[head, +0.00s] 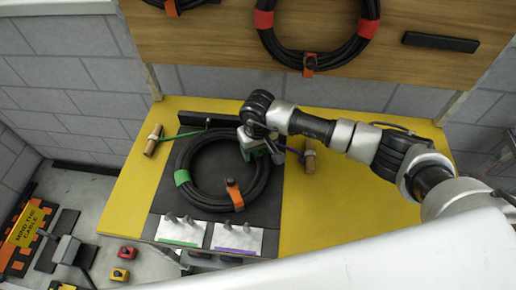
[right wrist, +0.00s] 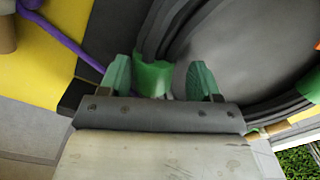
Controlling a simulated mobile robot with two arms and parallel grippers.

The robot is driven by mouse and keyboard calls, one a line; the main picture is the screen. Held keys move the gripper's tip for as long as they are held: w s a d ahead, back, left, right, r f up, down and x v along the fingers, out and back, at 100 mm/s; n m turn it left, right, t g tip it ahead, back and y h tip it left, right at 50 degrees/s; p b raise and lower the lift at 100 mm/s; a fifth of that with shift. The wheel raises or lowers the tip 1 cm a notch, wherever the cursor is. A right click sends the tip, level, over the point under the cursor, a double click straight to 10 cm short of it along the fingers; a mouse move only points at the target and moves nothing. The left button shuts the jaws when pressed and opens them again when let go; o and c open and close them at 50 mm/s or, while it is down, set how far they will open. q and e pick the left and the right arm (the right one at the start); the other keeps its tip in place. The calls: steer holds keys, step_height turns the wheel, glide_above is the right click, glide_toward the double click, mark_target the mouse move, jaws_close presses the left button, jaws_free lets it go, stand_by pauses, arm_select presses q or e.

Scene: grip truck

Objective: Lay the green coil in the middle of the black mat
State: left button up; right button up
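The green coil is a black cable loop (head: 176,160) with green bands and an orange tag (head: 234,195). It appears to lie flat on the black mat (head: 165,205), filling much of its width. Its green band (head: 182,177) shows at the left. In the right wrist view, another green band (right wrist: 153,78) shows on the cable. My right gripper (right wrist: 160,82) is open, its green fingertips on either side of that band with gaps. In the head view, my right gripper (head: 262,152) is over the coil's upper right and hides that part. My left gripper is not in view.
Two white cards (head: 208,235) with grey pegs lie at the mat's front edge. A green cord and a purple cord (head: 292,152) end at wooden pieces on the yellow table (head: 335,205). Another cable coil (head: 270,45) hangs on the wooden board behind.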

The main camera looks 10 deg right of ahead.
steer(key=shift+o, duration=0.6)
steer(key=shift+s+d+f, duration=0.1)
steer(key=shift+f, duration=0.1)
step_height(320, 180, up, 11)
steer(key=b, duration=0.2)
steer(key=shift+b, duration=0.3)
